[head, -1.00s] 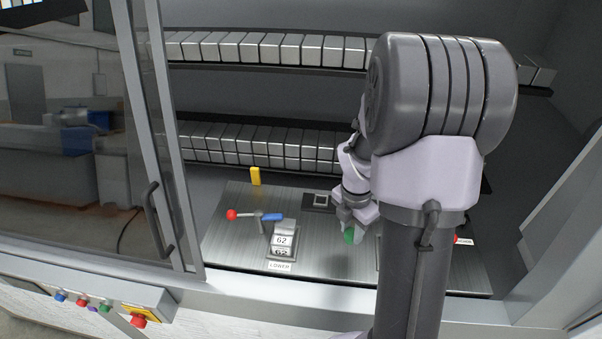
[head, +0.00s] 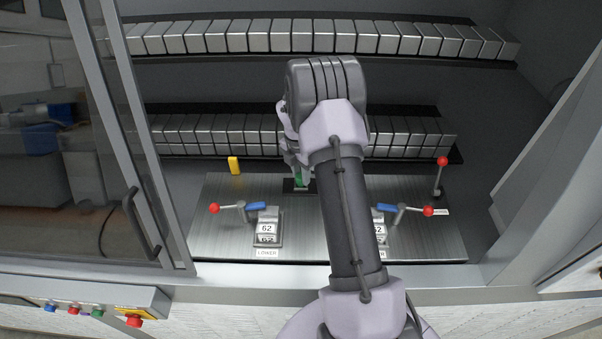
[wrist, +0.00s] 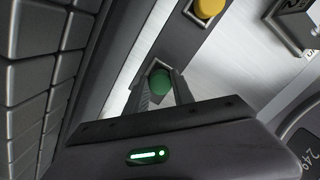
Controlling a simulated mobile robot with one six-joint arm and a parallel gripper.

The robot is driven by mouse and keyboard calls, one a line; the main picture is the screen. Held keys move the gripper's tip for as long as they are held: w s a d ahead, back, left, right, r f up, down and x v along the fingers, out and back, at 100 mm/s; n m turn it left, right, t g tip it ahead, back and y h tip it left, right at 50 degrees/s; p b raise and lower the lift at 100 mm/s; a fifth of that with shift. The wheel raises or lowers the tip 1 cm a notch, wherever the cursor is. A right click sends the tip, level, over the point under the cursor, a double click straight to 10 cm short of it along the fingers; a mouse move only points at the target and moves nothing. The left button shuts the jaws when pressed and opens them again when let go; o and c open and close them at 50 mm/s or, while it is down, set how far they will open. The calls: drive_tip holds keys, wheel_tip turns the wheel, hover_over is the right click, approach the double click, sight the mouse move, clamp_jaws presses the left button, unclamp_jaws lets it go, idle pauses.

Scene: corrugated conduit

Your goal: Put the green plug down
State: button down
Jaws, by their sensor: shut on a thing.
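The green plug (head: 299,180) is upright at the back middle of the metal panel (head: 225,235), over a dark square socket (head: 287,187). My gripper (head: 298,172) is above it, partly hidden by my own arm. In the wrist view the green plug (wrist: 160,82) shows between the two fingers of my gripper (wrist: 160,90), which is shut on it. A pale square frame shows around the plug there. I cannot tell whether the plug's lower end is seated in the socket.
A yellow plug (head: 234,165) stands at the panel's back left; it also shows in the wrist view (wrist: 208,9). Red-and-blue levers (head: 238,207) (head: 402,209) flank numbered blocks. A red-knobbed lever (head: 441,175) rises at right. Rows of grey blocks (head: 215,133) line the back.

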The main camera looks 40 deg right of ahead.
drive_tip(key=shift+w+f, duration=0.15)
drive_tip(key=shift+f, duration=0.4)
drive_tip(key=c, duration=1.1)
unclamp_jaws()
